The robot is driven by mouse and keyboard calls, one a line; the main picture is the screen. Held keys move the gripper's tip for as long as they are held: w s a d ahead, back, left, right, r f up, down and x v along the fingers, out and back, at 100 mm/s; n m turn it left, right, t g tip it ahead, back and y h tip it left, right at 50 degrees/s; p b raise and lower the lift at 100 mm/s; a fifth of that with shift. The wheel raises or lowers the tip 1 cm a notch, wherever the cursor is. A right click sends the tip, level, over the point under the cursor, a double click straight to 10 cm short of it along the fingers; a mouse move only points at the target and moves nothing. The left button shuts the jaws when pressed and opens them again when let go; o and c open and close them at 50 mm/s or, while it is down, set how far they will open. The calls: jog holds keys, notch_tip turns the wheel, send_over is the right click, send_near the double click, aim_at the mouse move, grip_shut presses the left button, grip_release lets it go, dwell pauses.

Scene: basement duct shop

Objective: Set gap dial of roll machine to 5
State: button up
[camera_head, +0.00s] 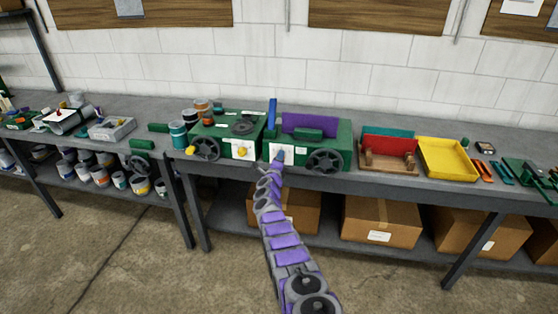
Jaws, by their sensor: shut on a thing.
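Two green machines stand side by side on the bench. The right one (342,140) has a purple part (303,127) on top, a dark handwheel (325,162) and a white plate (289,155) on its front. I take it for the roll machine, though no label is readable. My gripper (279,156) is at this white plate, shut on the small dial there. The gripper covers the dial, so its pointer and numbers cannot be read.
The left green machine (224,127) has a yellow knob (242,151) and a handwheel (205,148). A blue upright piece (272,113) stands between the machines. A yellow tray (447,158) and red bin (390,145) are to the right. Cardboard boxes (381,221) sit below.

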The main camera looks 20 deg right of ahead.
jog(key=shift+f, duration=0.4)
jog(key=o, duration=1)
jog(key=shift+o, duration=0.3)
jog(key=shift+r, duration=0.15)
jog(key=shift+r+p, duration=0.1)
jog(key=shift+p, duration=0.3)
